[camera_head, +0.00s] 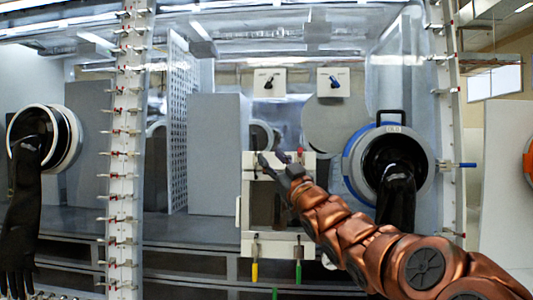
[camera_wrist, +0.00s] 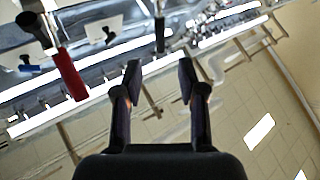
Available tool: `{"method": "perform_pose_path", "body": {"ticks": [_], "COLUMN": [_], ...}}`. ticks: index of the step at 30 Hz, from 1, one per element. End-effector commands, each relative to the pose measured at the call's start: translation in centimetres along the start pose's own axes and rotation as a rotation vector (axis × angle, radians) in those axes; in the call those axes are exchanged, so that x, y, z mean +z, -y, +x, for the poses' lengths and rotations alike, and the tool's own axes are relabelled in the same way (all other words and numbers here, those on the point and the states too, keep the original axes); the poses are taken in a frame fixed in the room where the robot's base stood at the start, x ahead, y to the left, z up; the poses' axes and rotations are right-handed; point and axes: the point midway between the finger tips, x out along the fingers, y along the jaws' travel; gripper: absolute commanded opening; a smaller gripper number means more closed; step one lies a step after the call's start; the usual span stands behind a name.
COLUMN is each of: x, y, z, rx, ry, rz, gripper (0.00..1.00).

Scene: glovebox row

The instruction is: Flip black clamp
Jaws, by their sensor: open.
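My gripper (camera_head: 272,163) is at the upper edge of the white-framed door (camera_head: 246,216) in the middle of the head view. In the wrist view my gripper (camera_wrist: 157,85) has its two dark fingers spread apart with nothing between the tips. A dark upright handle, which looks like the black clamp (camera_wrist: 160,33), stands beyond the fingertips, near the middle of the gap. I cannot tell whether they touch. In the head view I cannot tell the black clamp from the dark fingers. A red clamp (camera_head: 300,152) sits just right of my gripper; its handle also shows in the wrist view (camera_wrist: 69,73).
A yellow handle (camera_head: 254,270) and a green handle (camera_head: 298,270) hang below the door. A black knob (camera_head: 269,82) and a blue knob (camera_head: 331,82) sit on plates above. A round blue-rimmed glove port (camera_head: 353,165) with a hanging black glove (camera_head: 397,195) is at the right.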

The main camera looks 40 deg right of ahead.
Motion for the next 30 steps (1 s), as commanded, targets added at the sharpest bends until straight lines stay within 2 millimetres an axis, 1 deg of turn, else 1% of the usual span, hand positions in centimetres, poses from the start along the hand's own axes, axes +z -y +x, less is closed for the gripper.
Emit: {"method": "perform_pose_path", "body": {"ticks": [1, 3, 7, 18, 21, 23, 26, 29, 30], "x": [0.0, 0.0, 0.0, 0.0, 0.5, 1.4, 4.1, 8.0, 9.7], "y": [-0.1, 0.0, -0.1, 0.0, 0.5, 1.2, 3.4, 6.8, 8.2], "z": [-0.6, -1.2, -1.8, -2.0, -1.9, -1.8, -1.9, -2.8, -3.6], "rx": [0.001, 0.0, 0.001, 0.0, -0.002, -0.004, -0.012, -0.028, -0.035], "ry": [0.002, 0.002, 0.001, 0.002, 0.022, 0.058, 0.171, 0.341, 0.419], "rz": [0.001, 0.0, -0.001, 0.0, 0.006, 0.016, 0.046, 0.082, 0.094], "gripper": [0.4, 0.4, 0.4, 0.4, 0.4, 0.4, 0.4, 0.4, 0.4]}}
